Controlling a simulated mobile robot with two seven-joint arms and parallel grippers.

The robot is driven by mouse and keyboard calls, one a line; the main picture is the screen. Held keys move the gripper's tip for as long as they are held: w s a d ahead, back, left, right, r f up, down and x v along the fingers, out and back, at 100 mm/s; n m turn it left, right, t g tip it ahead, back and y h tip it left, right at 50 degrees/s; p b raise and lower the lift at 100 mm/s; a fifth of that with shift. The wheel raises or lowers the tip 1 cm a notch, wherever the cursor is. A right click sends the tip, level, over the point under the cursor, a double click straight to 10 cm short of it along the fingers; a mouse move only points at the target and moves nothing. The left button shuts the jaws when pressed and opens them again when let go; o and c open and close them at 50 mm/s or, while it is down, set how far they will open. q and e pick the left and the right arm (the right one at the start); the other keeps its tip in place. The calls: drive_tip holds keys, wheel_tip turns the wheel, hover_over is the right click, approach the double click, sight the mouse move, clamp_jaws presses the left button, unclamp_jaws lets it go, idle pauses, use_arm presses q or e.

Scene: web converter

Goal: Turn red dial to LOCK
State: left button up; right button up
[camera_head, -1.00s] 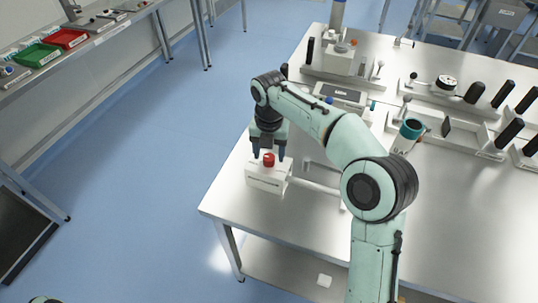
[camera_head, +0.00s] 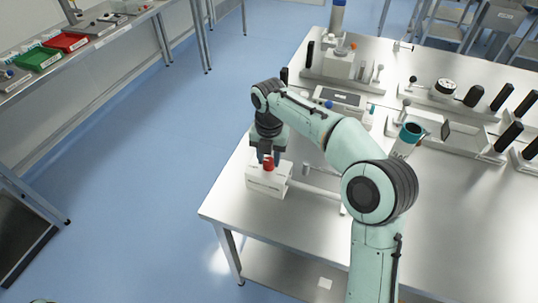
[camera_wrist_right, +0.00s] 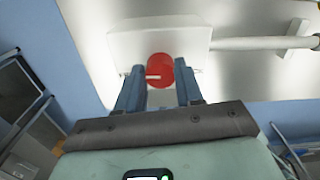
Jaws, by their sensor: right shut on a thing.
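The red dial (camera_head: 269,163) sits on top of a small white box (camera_head: 266,182) near the table's front-left corner. My right gripper (camera_head: 268,158) points down over the box and is shut on the red dial, with a finger on each side. In the right wrist view the red dial (camera_wrist_right: 160,71) shows between the two blue-grey fingers (camera_wrist_right: 160,85), with a pale pointer mark across it. The markings around it are too small to read. At the lower left edge of the head view only a sliver of my own body shows; my left gripper is not in view.
The metal table (camera_head: 320,217) has clear room in front of my right arm. A grey bar (camera_wrist_right: 255,43) runs from the box's side. Fixtures with black handles (camera_head: 502,95) stand at the back and right.

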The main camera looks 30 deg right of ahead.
drive_tip(key=m+p, duration=0.1)
drive_tip(key=m, duration=0.2)
drive_tip(key=shift+r+m+p, duration=0.15)
drive_tip(key=shift+m+p, duration=0.25)
drive_tip(key=m+p, duration=0.1)
drive_tip(key=m, duration=0.2)
drive_tip(key=shift+s+m, duration=0.1)
drive_tip(key=shift+m, duration=0.3)
drive_tip(key=m, duration=0.3)
drive_tip(key=shift+m+p, duration=0.3)
drive_tip(key=shift+p, duration=0.1)
drive_tip(key=m, duration=0.4)
drive_tip(key=shift+m, duration=0.3)
drive_tip(key=m, duration=0.4)
drive_tip(key=shift+s+p, duration=0.1)
drive_tip(key=shift+p, duration=0.3)
drive_tip(key=m, duration=0.5)
drive_tip(key=shift+a+m, duration=0.1)
drive_tip(key=shift+m, duration=0.3)
drive_tip(key=m, duration=0.4)
drive_tip(key=shift+m, duration=0.3)
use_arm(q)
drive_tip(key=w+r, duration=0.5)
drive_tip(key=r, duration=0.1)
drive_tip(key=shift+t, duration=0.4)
use_arm(e)
drive_tip(key=m, duration=0.4)
drive_tip(key=shift+m, duration=0.3)
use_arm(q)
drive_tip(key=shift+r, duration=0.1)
